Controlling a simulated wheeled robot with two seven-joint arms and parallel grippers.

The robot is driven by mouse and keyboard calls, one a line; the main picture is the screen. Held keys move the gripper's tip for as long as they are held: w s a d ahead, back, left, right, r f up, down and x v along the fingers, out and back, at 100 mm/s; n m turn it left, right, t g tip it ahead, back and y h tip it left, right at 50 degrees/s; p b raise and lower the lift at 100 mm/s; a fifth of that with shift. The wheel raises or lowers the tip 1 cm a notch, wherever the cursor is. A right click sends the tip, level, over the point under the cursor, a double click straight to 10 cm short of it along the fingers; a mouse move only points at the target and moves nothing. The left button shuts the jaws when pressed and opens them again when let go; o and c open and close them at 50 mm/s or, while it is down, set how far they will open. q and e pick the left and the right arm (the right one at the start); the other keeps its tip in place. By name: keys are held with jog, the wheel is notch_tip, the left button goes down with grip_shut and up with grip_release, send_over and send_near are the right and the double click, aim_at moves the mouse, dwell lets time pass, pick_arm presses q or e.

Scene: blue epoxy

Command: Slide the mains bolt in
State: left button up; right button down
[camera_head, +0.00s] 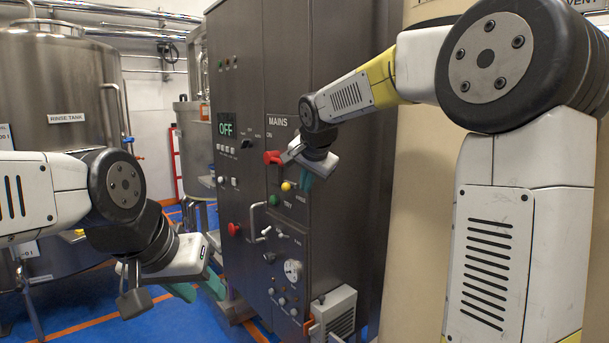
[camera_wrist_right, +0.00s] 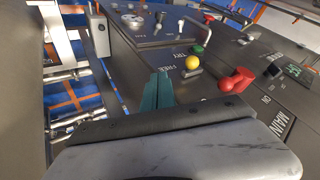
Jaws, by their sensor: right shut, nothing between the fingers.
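The steel control cabinet (camera_head: 290,100) stands in the middle of the head view, with a MAINS label and a red handle (camera_head: 272,157) beside it. The handle also shows in the right wrist view (camera_wrist_right: 237,80), right of my right gripper (camera_wrist_right: 157,90). I cannot single out the mains bolt with certainty. My right gripper (camera_head: 307,181) is shut and empty, its teal fingertips in front of the panel near the yellow button (camera_head: 286,186). My left gripper (camera_head: 199,289) hangs low, left of the cabinet, its teal fingers apart and empty.
A green button (camera_head: 274,200), a red button (camera_head: 234,229) and a bent metal handle (camera_head: 258,222) stick out of the panel. A grey box (camera_head: 336,312) projects at its lower right. The rinse tank (camera_head: 60,90) stands at left. Blue floor (camera_head: 130,325) is clear at lower left.

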aim_at(285, 181)
jog(key=w, duration=0.1)
jog(key=w+a+f, duration=0.2)
jog(key=w, duration=0.1)
jog(key=shift+w+a+f, duration=0.1)
jog(key=shift+f, duration=0.1)
jog(key=shift+w+a+r, duration=0.15)
jog(key=shift+w+a, duration=0.3)
jog(key=shift+a, duration=0.05)
